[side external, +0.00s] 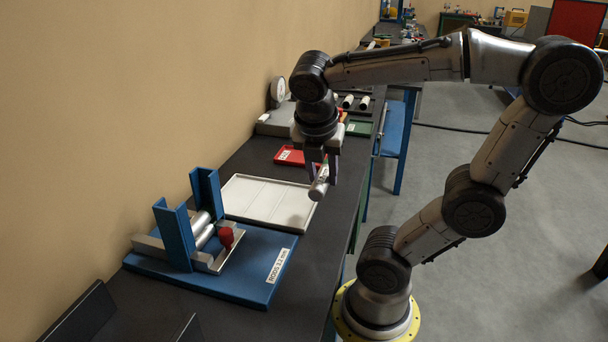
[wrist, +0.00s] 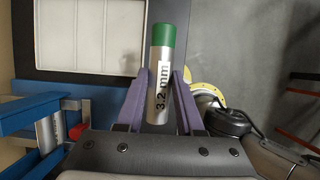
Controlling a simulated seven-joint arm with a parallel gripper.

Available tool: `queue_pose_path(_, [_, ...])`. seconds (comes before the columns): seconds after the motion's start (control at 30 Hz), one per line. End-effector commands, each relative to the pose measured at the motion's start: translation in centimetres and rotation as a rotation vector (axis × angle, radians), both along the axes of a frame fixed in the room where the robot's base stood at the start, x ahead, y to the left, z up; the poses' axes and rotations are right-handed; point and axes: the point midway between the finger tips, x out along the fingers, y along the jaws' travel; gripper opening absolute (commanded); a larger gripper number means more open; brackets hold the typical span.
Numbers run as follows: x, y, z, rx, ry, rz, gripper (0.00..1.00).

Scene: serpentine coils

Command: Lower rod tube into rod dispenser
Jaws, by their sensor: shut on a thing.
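My gripper (side external: 322,176) is shut on the rod tube (side external: 319,187), a silver cylinder held above the bench near the white tray. In the wrist view the tube (wrist: 161,80) shows a green end cap and a "3.2 mm" label, between the two purple-grey fingers of my gripper (wrist: 160,88). The rod dispenser (side external: 205,235) stands to the left and nearer the camera, a blue base with two upright blue channels, a silver roller, a red knob and a label that seems to read "RODS 3.2 mm". Part of the dispenser (wrist: 42,112) shows at the left in the wrist view. The tube is apart from it.
A white divided tray (side external: 268,200) lies on the dark bench just behind the dispenser. A red tray (side external: 290,156), a green tray (side external: 358,128) and a round gauge (side external: 278,88) are farther back. Dark angled plates (side external: 85,310) stand at the near left. The wall runs along the bench.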

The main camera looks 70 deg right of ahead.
Motion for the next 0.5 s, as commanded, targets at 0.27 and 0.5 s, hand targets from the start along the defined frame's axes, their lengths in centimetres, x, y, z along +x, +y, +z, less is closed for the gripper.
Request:
queue_pose_path(0.27, [-1.8,1.3,1.0,0.000,-0.024,-0.017,0.00])
queue_pose_path(0.5, [1.6,1.3,5.4,-0.005,-0.072,-0.132,0.00])
